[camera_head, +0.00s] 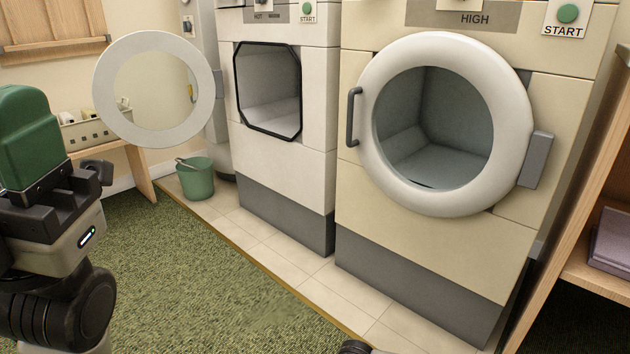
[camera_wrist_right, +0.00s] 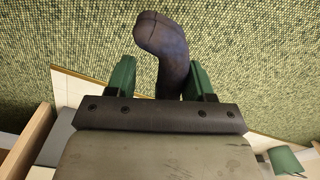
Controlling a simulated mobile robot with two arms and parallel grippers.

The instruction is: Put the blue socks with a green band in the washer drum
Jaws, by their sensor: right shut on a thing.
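My right gripper (camera_wrist_right: 160,75) is shut on a dark blue sock (camera_wrist_right: 162,38). The sock's rounded end sticks out past the green fingers; I see no green band on the part that shows. The washer (camera_head: 285,160), marked HOT, is the white machine in the middle of the head view. Its round door (camera_head: 108,95) stands open to the left. The washer drum (camera_head: 268,95) shows through the opening, and the part I see is empty. My left gripper (camera_head: 35,140) is at the left edge, away from the machines; its finger gap is not clear.
A cream machine marked HIGH (camera_head: 440,240) stands right of the washer, its round glass door (camera_head: 445,45) closed. A green bucket (camera_head: 196,180) stands on the tiles left of the washer. A wooden shelf (camera_head: 590,255) is at the right. The green carpet (camera_head: 190,270) in front is clear.

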